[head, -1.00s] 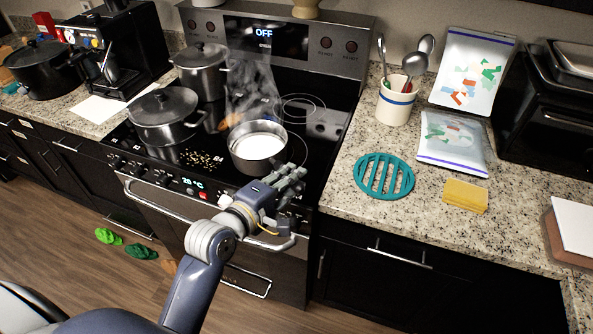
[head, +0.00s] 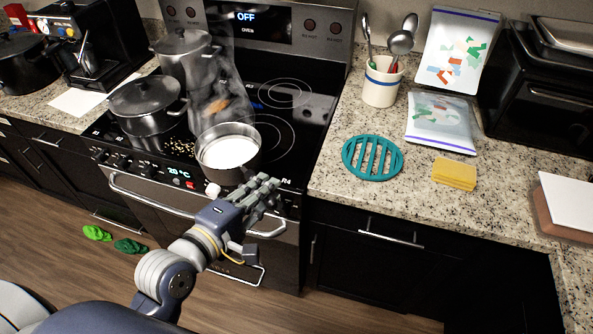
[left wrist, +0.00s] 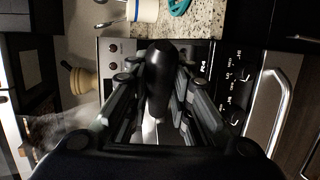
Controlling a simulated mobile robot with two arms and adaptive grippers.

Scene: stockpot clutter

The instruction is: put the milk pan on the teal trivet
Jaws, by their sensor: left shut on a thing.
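The milk pan (head: 216,172) is a steel pan with white liquid inside, upright over the front right part of the stove. I cannot tell whether its base touches the glass. My left gripper (head: 262,190) is at the pan's near right side, shut on its handle. In the left wrist view the black handle (left wrist: 160,75) lies between my fingers. The teal trivet (head: 347,160) is a round slotted disc, flat and empty on the counter right of the stove. My right gripper is not in view.
A lidded black pot (head: 145,118) and a taller pot (head: 184,62) stand on the stove, left of the pan. A utensil crock (head: 381,88), a bag (head: 440,128) and a yellow sponge (head: 454,174) surround the trivet. The counter in front of the trivet is clear.

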